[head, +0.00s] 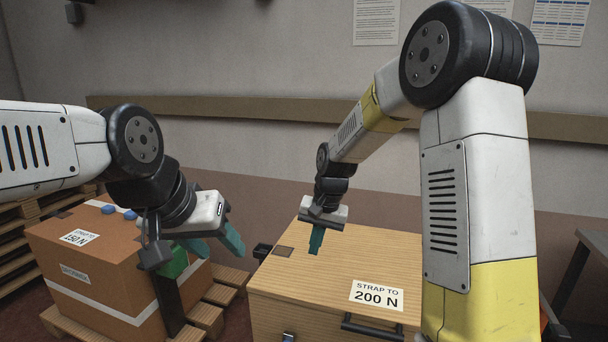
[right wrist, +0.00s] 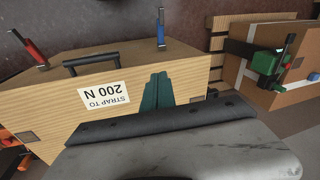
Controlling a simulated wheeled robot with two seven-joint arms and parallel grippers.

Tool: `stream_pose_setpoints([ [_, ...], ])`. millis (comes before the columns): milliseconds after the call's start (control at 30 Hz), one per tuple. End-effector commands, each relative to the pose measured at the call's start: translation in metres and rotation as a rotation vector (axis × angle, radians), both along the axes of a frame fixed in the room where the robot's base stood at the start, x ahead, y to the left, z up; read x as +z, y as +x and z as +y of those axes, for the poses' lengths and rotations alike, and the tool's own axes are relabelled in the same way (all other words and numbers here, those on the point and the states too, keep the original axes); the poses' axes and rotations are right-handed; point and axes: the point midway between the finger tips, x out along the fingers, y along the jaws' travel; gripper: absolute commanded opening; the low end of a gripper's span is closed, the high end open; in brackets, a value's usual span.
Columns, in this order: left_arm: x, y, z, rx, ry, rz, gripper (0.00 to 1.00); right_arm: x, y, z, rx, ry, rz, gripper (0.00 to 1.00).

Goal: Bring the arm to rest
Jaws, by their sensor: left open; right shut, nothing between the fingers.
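My right arm (head: 445,180) comes in from the right and bends over the wooden crate. My right gripper (head: 316,240) is shut and empty, pointing down above the crate's top. Its teal fingers also show in the right wrist view (right wrist: 158,92). My left gripper (head: 212,246) is open, at the right side of the brown carton. A green and black tool (head: 172,265) is near my left gripper and partly hidden by it; in the right wrist view the tool (right wrist: 266,62) is at the carton, with no finger around it that I can make out.
The wooden crate (head: 278,285) has a label reading "STRAP TO 200 N" (head: 377,296) and a black handle (head: 372,328). The carton (head: 110,285) with white straps stands on a pallet (head: 205,318). A grey table (head: 592,250) is at the right edge. A rail (head: 250,112) runs along the wall.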

Motion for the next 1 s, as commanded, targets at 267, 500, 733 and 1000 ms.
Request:
stream_pose_setpoints([
  [267, 0.000, 0.000, 0.000, 0.000, 0.000, 0.000, 0.49, 0.099, -0.072, -0.055, 0.069, 0.022, -0.170, 0.00],
  [500, 0.000, 0.000, 0.000, 0.000, 0.000, 0.000, 0.49, 0.143, -0.149, -0.092, 0.128, 0.002, -0.315, 0.00],
  [733, 0.000, 0.000, 0.000, 0.000, 0.000, 0.000, 0.49, 0.154, -0.207, -0.110, 0.173, -0.036, -0.422, 0.00],
  [1000, 0.000, 0.000, 0.000, 0.000, 0.000, 0.000, 0.49, 0.153, -0.226, -0.115, 0.190, -0.054, -0.456, 0.00],
])
